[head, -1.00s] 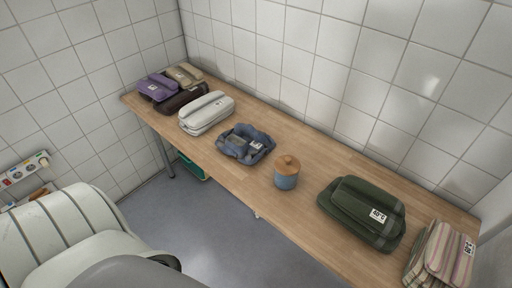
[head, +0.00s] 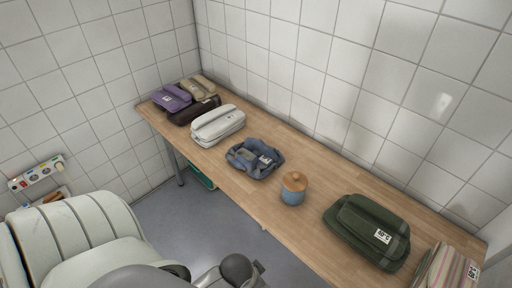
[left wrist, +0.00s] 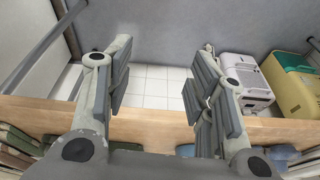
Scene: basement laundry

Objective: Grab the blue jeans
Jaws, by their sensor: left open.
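The blue jeans (head: 255,157), a folded blue denim bundle with a small white label, lie on the wooden table (head: 321,212) between a white-grey folded bundle and a blue jar. My right gripper is not in view.
The blue jar (head: 294,188) with a wooden lid stands right of the jeans. The white-grey bundle (head: 218,125) is left of them. A green bundle (head: 368,230) and striped cloth (head: 445,268) lie further right. A white box (left wrist: 245,82) and yellow-green bin (left wrist: 293,85) show beyond the table edge.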

